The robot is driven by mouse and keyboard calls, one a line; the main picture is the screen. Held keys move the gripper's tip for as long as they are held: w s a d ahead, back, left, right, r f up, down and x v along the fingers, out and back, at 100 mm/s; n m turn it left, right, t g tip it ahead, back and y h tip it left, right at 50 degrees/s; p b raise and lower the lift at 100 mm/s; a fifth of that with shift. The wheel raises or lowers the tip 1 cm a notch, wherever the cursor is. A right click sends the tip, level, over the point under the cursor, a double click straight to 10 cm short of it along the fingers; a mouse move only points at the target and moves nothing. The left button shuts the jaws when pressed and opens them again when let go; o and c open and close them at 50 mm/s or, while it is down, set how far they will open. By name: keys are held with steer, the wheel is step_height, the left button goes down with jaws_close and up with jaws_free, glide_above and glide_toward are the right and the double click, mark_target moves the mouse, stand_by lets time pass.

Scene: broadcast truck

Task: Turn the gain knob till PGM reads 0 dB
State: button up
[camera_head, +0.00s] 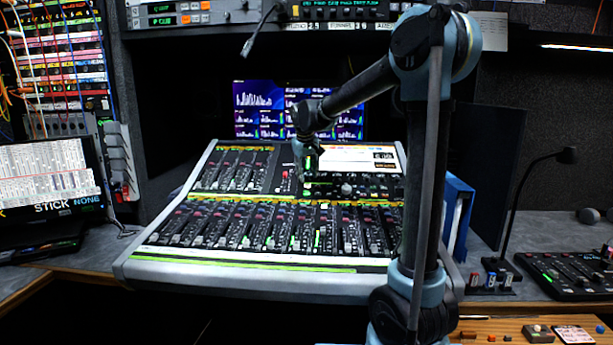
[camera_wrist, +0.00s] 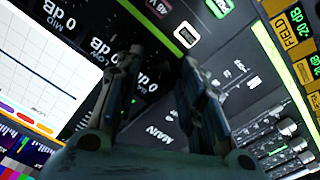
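The mixing console (camera_head: 262,252) stands on the desk in the head view. My gripper (camera_head: 303,178) points down over its upper middle section. In the wrist view my gripper (camera_wrist: 165,78) has its two dark fingers spread apart, with dark panel between them. I cannot make out a knob between the fingers; the fingers may hide one. Labels "0 dB" with LOW and MID (camera_wrist: 100,45) lie left of and between the fingers, and MAIN (camera_wrist: 162,132) lies below. A "20 dB" tile marked FIELD (camera_wrist: 300,25) shows at upper right. I cannot read any PGM reading.
A blue binder (camera_head: 455,215) and a desk lamp (camera_head: 515,205) stand at right.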

steer(key=v, duration=1.1)
steer(key=shift+r, duration=0.15)
steer(key=shift+s, duration=0.1)
